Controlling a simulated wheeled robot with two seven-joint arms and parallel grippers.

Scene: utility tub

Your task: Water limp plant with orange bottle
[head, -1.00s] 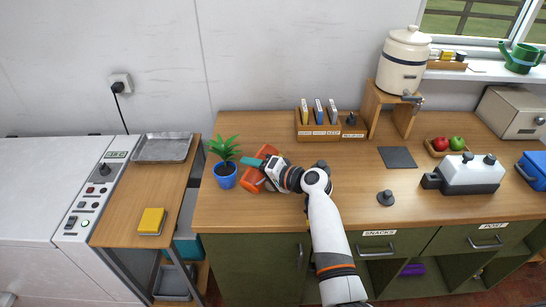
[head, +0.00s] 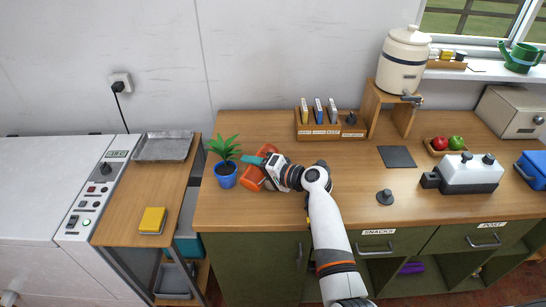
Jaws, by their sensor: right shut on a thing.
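A green leafy plant in a blue pot (head: 225,175) stands upright near the left end of the wooden counter. Its leaves spread outward; I cannot tell how limp they are. The orange bottle (head: 253,179) is tilted close to the right of the pot, its teal spout (head: 251,160) pointing left toward the leaves. My right gripper (head: 266,173) is shut on the orange bottle; my wrist hides part of the bottle. I cannot see any water coming out. My left gripper is not in view.
A wooden organizer (head: 318,132) stands behind my right arm, with a beige dispenser (head: 402,62) on a stand beside it. A grey machine (head: 468,174) and a fruit tray (head: 436,150) are at right. A lower side table (head: 168,192) holds a yellow sponge (head: 152,220).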

